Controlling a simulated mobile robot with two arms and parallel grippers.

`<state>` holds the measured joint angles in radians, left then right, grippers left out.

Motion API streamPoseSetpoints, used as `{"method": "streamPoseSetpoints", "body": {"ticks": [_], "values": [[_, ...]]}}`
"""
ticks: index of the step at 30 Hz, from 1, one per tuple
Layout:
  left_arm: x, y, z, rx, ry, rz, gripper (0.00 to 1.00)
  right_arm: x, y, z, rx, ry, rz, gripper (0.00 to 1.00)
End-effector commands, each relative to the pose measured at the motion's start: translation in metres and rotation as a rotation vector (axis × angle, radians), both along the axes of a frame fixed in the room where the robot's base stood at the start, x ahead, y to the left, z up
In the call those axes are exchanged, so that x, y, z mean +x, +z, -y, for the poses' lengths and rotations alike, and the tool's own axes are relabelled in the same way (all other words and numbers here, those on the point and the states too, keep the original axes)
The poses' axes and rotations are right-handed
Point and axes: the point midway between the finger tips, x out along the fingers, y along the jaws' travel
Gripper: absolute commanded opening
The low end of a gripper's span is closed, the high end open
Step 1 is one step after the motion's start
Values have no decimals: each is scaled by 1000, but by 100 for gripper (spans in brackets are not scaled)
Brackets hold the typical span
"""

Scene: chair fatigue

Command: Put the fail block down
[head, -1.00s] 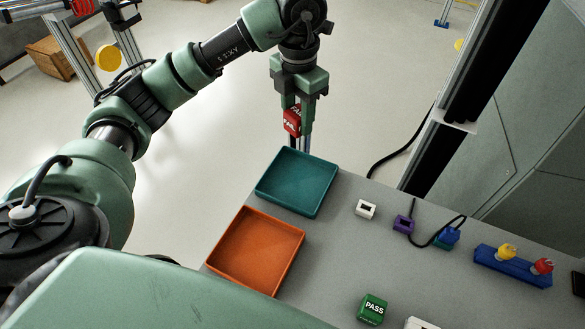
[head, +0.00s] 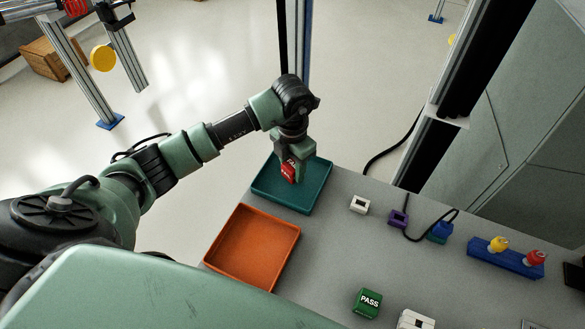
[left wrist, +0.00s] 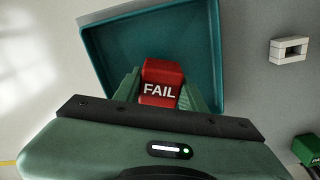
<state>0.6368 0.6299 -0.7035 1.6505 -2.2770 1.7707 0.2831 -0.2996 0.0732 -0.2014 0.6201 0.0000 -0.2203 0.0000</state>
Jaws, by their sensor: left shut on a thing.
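The red fail block (head: 288,173) is between the fingers of my left gripper (head: 291,177), which is shut on it. In the head view the gripper and block are over the teal tray (head: 318,193). In the left wrist view the block (left wrist: 160,82) shows its FAIL label, with the teal tray (left wrist: 205,30) behind it. I cannot tell whether the block touches the tray floor. My right gripper is not in view.
An orange tray (head: 254,247) lies nearer me on the grey table. A green PASS block (head: 367,302) stands to the right. A white piece (head: 360,204), a purple piece (head: 398,218) and a blue holder (head: 505,258) with yellow and red knobs line the table's far side.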

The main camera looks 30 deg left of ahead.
Motion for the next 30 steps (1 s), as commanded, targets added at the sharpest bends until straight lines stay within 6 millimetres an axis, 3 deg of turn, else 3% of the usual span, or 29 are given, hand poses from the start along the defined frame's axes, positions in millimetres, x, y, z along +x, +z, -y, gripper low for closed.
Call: {"method": "streamPoseSetpoints", "body": {"ticks": [3,14,15,16,26,30], "values": [[-1,-13,1,-1,-1,-1,0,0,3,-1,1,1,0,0],[0,-19,0,1,-1,1,0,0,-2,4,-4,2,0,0],[0,-17,0,1,-1,1,52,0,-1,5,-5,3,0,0],[0,-17,0,1,-1,1,60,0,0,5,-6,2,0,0],[0,-16,0,0,-1,1,62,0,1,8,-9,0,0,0],[1,-7,0,1,-1,4,62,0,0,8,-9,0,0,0]]}}
